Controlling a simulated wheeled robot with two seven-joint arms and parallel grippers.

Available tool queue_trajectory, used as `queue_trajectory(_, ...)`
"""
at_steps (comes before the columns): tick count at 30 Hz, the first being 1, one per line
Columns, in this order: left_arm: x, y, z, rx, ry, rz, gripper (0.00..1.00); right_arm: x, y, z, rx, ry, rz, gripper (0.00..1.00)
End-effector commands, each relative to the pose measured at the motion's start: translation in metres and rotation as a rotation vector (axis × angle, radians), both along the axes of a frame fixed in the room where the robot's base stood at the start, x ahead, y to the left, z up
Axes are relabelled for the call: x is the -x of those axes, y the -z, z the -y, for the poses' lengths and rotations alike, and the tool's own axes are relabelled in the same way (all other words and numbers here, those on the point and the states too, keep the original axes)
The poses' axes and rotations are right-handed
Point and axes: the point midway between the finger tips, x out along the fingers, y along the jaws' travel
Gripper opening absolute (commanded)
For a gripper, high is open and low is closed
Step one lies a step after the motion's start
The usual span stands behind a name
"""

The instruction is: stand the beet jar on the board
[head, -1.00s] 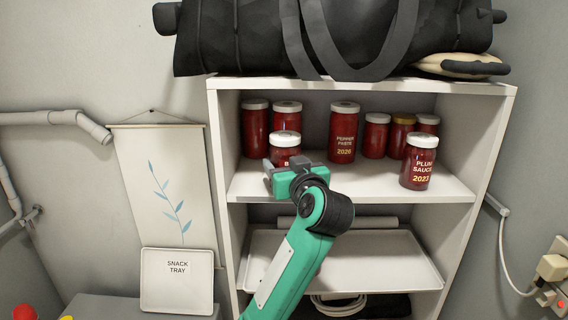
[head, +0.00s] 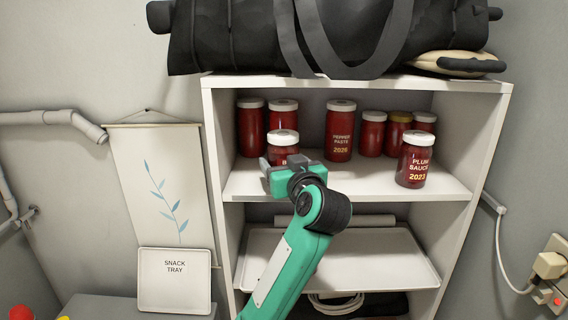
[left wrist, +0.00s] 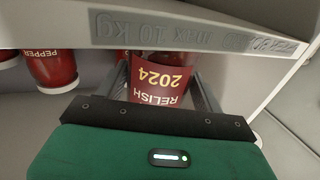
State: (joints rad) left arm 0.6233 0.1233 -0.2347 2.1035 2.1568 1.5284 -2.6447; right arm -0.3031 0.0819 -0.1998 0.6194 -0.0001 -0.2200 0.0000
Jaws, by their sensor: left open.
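A red jar with a white lid (head: 283,143) stands at the front left of the upper shelf. Its label is mostly covered by my gripper in the head view, where one letter like "B" shows. In the left wrist view the jar's dark red label (left wrist: 162,84) reads RELISH 2024, upside down. My left gripper (head: 282,164) is open at the shelf's front edge. In the left wrist view its two fingers reach along either side of this jar; I cannot tell whether they touch it. My right gripper is out of view.
A pepper paste jar (head: 340,132), a plum sauce jar (head: 415,160) and several other red jars share the upper shelf (head: 375,184). A tray (head: 375,262) lies on the shelf below. A black bag (head: 230,38) sits on top. A snack tray (head: 174,285) leans at left.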

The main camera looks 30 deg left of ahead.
Motion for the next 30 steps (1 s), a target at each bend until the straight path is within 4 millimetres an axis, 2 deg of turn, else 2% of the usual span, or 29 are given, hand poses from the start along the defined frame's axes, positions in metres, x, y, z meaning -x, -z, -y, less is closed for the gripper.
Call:
queue_trajectory(12, 0.0, 0.0, 0.0, 0.0, 0.0, 0.0, 0.71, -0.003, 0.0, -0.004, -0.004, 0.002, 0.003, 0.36)
queue_trajectory(16, 0.0, 0.0, 0.0, 0.0, 0.0, 0.0, 0.95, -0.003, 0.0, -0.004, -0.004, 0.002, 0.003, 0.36)
queue_trajectory(17, 0.0, 0.0, 0.0, 0.0, 0.0, 0.0, 0.96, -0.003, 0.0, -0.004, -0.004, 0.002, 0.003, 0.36)
queue_trajectory(26, 0.001, 0.002, 0.002, 0.001, 0.001, -0.002, 0.96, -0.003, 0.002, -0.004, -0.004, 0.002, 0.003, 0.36)
queue_trajectory(30, 0.009, 0.003, 0.013, 0.003, 0.002, 0.002, 0.96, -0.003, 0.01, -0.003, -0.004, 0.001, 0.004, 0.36)
